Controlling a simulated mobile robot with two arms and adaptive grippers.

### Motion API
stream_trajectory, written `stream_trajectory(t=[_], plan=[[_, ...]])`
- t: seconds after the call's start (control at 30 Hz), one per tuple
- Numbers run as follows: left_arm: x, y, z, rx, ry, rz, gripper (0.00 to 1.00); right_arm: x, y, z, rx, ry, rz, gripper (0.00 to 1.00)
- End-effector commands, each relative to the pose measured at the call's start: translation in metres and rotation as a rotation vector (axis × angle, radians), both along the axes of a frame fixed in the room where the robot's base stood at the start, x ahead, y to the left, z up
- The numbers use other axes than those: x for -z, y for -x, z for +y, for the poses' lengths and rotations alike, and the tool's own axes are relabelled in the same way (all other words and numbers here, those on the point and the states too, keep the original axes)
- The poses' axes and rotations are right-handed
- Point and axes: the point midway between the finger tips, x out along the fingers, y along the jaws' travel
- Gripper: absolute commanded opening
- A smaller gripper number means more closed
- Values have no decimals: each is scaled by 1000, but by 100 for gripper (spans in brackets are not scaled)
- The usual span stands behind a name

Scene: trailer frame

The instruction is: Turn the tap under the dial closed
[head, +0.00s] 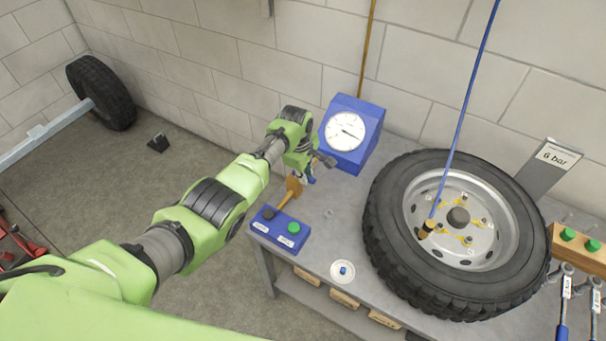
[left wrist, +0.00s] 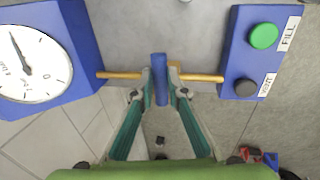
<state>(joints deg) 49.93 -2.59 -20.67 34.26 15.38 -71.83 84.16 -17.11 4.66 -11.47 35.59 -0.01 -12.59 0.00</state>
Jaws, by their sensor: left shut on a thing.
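The blue box with the white round dial (head: 345,131) stands at the back left of the bench. It also shows at the left of the left wrist view (left wrist: 28,64). Under it a brass pipe (left wrist: 121,75) runs to the blue button box. The tap's blue handle (left wrist: 160,72) sits on this pipe and lies across it. My left gripper (left wrist: 163,92) is shut on the handle, one finger on each side. In the head view my left gripper (head: 309,170) partly hides the tap. My right gripper is not in view.
The button box (head: 281,231) has a green and a dark button, labelled FILL and VENT. A large tyre (head: 385,235) with a blue hose lies on the bench to the right. A small white dish (head: 343,279) sits near the front edge.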

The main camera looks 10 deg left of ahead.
Motion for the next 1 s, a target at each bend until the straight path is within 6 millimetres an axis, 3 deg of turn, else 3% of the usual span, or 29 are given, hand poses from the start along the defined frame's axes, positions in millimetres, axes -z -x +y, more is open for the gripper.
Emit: stream_trajectory(t=[0.43,0.47,0.5,0.53,1.0], plan=[[-2,-3,2,-13,-3,-6,0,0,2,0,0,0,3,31],[-2,-3,2,-13,-3,-6,19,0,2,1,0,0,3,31],[-2,-3,2,-13,-3,-6,29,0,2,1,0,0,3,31],[-2,-3,2,-12,-3,-6,31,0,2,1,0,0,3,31],[-6,-1,0,-9,0,-3,31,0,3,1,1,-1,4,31]])
